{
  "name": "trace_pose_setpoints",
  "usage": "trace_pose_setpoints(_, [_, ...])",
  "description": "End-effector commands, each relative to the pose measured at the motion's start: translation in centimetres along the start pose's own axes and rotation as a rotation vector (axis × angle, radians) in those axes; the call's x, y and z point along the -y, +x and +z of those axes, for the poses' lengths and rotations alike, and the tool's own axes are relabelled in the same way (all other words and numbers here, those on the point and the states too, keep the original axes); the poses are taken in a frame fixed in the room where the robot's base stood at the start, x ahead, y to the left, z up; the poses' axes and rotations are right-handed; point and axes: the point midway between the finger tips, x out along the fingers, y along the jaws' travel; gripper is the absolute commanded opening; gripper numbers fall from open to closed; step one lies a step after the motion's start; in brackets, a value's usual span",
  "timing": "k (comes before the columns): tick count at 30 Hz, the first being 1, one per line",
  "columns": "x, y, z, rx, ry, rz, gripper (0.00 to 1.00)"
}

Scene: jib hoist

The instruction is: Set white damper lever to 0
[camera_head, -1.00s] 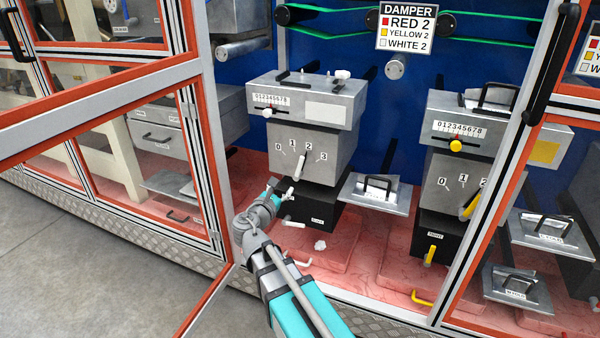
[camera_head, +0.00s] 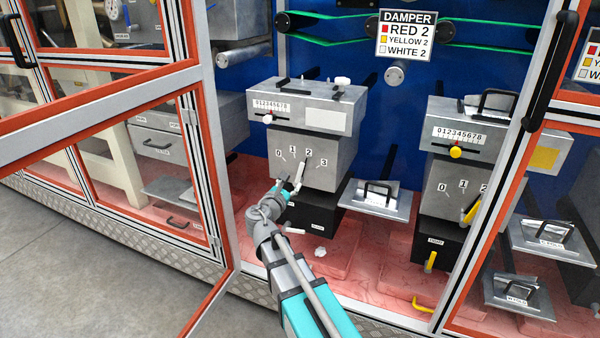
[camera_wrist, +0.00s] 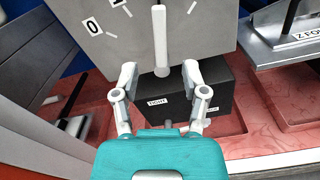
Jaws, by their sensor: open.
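My gripper (camera_head: 288,188) is open just below and in front of the lever. In the wrist view my gripper's fingers (camera_wrist: 160,80) stand on either side of the lever's lower end, with nothing between them that I can see held.
A black box (camera_wrist: 185,103) sits under the dial box. A tray with a handle (camera_head: 375,197) juts out to the right. A yellow-lever unit (camera_head: 455,180) stands farther right. An open framed door (camera_head: 130,185) is on the left. A sign (camera_head: 407,35) reads WHITE 2.

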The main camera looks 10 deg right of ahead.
Motion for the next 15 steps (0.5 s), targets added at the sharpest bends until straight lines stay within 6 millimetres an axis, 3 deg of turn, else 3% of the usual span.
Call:
trace_pose_setpoints(6, [-0.1, 3.7, 0.0, 0.000, 0.000, -0.001, 0.57])
trace_pose_setpoints(15, [-0.1, 7.1, 0.0, 0.000, 0.000, -0.001, 0.57])
